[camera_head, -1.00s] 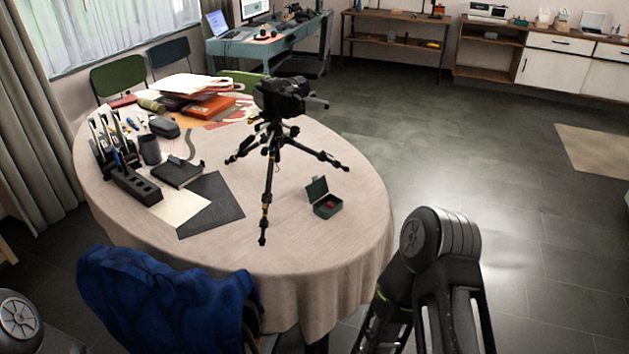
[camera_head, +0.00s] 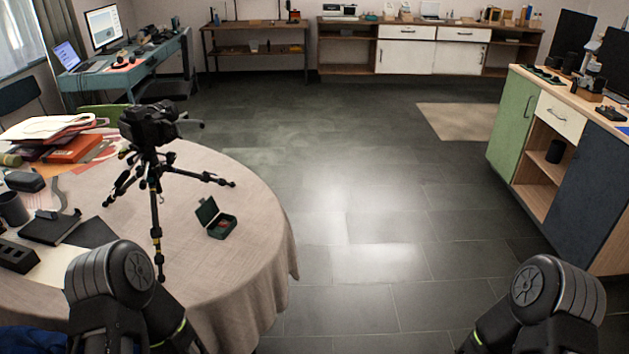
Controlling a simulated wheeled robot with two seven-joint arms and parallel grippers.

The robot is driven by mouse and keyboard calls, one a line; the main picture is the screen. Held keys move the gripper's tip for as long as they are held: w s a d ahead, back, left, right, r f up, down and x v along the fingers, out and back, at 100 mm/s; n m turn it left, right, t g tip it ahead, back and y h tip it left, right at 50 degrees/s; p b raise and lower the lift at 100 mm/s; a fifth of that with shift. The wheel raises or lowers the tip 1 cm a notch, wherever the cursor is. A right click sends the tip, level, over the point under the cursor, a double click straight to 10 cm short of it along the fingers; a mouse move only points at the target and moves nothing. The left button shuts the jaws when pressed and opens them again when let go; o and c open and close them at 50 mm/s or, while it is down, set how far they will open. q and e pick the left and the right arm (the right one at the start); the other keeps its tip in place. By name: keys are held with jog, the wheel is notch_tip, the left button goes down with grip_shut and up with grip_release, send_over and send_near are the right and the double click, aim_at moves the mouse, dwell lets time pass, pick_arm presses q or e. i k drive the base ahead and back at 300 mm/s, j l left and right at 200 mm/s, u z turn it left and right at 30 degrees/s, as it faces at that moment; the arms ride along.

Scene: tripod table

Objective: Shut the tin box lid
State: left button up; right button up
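The small dark green tin box (camera_head: 222,230) stands on the round table (camera_head: 258,262), near its right edge. My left arm shows at the lower left and my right arm at the lower right, both as dark rounded joints. Neither gripper's fingers are in the picture. Both arms are apart from the box.
A tripod with a camera (camera_head: 152,124) stands on the table just left of the box. A chair and desk (camera_head: 120,62) stand at the back left. A cabinet (camera_head: 590,165) stands at the right. The grey floor between is clear.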

aim_at(207, 210)
jog(key=z, duration=1.2)
jog(key=i+u, duration=0.2)
jog(key=i, duration=0.5)
jog(key=i+l+u, duration=0.2)
jog(key=i, duration=0.5)
jog(key=i+j+u, duration=0.3)
jog(key=i, duration=0.35)
jog(key=i+u, duration=0.3)
jog(key=i, duration=0.35)
jog(key=i+l+u, duration=0.1)
jog(key=i+u, duration=0.15)
jog(key=i, duration=0.4)
jog(key=i+l+u, duration=0.3)
jog(key=i, duration=0.35)
jog(key=i+j+u, duration=0.25)
jog(key=i+u, duration=0.15)
jog(key=i+j+u, duration=0.1)
jog(key=i+u, duration=0.35)
jog(key=i, duration=0.15)
jog(key=i+l+u, duration=0.1)
jog(key=i+u, duration=0.3)
jog(key=i, duration=0.15)
jog(key=i+l+u, duration=0.25)
jog(key=i+u, duration=0.15)
jog(key=i+l+u, duration=0.1)
jog(key=i+u, duration=0.35)
jog(key=i, duration=0.9)
jog(key=u, duration=4.95)
